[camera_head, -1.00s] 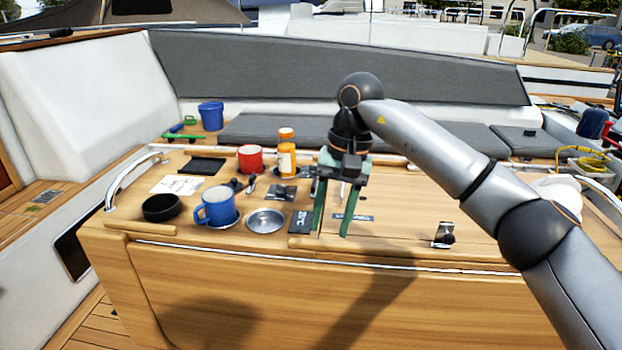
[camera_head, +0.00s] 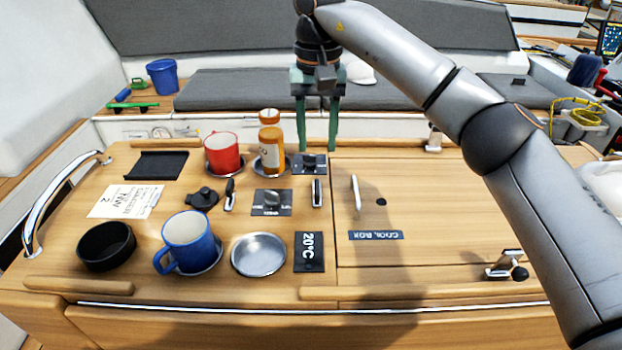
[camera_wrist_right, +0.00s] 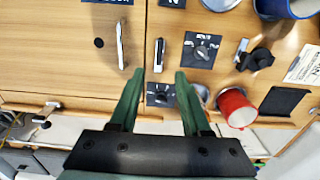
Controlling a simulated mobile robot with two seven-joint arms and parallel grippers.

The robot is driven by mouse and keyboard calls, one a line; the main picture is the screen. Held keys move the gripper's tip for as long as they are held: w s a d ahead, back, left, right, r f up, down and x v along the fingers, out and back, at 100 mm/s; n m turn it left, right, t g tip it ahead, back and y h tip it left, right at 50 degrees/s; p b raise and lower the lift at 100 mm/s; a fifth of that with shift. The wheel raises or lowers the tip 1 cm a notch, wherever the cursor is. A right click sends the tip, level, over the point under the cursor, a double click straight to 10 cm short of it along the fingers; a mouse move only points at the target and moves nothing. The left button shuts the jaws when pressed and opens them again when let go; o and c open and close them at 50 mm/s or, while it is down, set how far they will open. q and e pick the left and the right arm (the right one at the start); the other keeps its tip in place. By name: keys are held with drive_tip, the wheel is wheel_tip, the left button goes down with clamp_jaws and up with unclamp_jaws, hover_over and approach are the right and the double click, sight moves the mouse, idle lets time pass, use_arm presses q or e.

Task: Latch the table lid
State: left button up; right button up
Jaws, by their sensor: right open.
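The table lid (camera_head: 450,220) is the wooden panel on the right of the table, labelled COOL BOX, and it lies flat. It has a metal handle (camera_head: 356,195) and a small dark hole. A metal latch with a black knob (camera_head: 507,268) sits at the lid's front right edge. A second latch (camera_head: 433,138) is at the back edge and also shows in the wrist view (camera_wrist_right: 45,113). I cannot tell whether either is engaged. My right gripper (camera_head: 316,146) is open and empty, above the table's back edge left of the lid. My left gripper is not in view.
Left of the lid are a blue mug (camera_head: 187,240), red mug (camera_head: 223,153), orange bottle (camera_head: 271,145), metal dish (camera_head: 258,255), black bowl (camera_head: 106,246) and several knobs and switches. A curved rail (camera_head: 50,205) rises at the left. My right arm crosses above the lid's right side.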

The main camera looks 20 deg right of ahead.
sight(317, 186)
wheel_tip(317, 186, down, 12)
drive_tip(key=shift+s+r, duration=0.15)
drive_tip(key=shift+r, duration=0.05)
clamp_jaws()
idle(0.5)
